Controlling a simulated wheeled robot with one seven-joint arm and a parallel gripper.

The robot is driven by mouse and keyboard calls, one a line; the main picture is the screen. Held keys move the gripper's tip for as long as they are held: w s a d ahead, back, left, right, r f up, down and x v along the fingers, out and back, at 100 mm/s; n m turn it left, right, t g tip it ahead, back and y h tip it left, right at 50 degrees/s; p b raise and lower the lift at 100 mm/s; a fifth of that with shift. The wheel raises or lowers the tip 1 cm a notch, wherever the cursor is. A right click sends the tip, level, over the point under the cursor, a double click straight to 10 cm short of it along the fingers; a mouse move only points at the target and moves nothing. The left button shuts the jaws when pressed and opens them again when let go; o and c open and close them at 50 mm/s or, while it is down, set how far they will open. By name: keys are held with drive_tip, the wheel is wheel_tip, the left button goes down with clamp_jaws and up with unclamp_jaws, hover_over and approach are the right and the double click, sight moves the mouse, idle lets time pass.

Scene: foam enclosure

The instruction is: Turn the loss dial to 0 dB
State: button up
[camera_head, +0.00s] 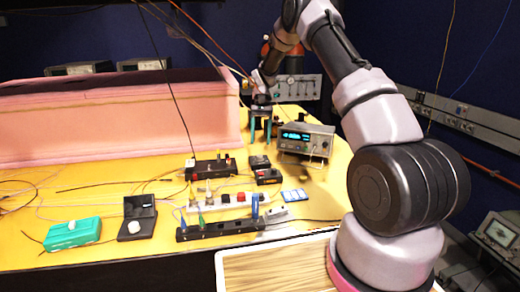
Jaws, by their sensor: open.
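A teal box with a round white knob on top (73,232) sits at the front left of the yellow table. A small black device with a pale round part (136,218) stands just right of it. A grey instrument with a lit cyan display and knobs (305,138) stands at the right. No scale or dB marking is legible, so I cannot tell which of these carries the loss dial. My gripper (261,134) points down at the back of the table, left of the grey instrument. Its two teal fingers are apart and nothing shows between them. It is far from the teal box.
A long pink foam block (110,128) fills the table's back left. A black box with connectors (212,166), a white strip with a red button (225,200) and a black rail with coloured plugs (222,228) lie mid-table. Thin cables cross the table. A panel with knobs (297,87) stands behind.

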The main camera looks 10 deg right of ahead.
drive_tip(key=shift+v, duration=2.65)
drive_tip(key=s+d+r+t, duration=0.1)
drive_tip(key=s+r+t, duration=0.2)
drive_tip(key=s+r, duration=0.6)
drive_tip(key=s+d+r+t, duration=0.15)
drive_tip(key=s+r, duration=0.35)
drive_tip(key=r, duration=0.8)
drive_tip(key=s+r+t, duration=0.1)
drive_tip(key=s+t, duration=0.2)
drive_tip(key=s, duration=0.8)
drive_tip(key=s+d+r+t, duration=0.1)
drive_tip(key=s+t, duration=0.3)
drive_tip(key=s, duration=0.8)
drive_tip(key=shift+d+r, duration=0.3)
drive_tip(key=shift+r, duration=0.25)
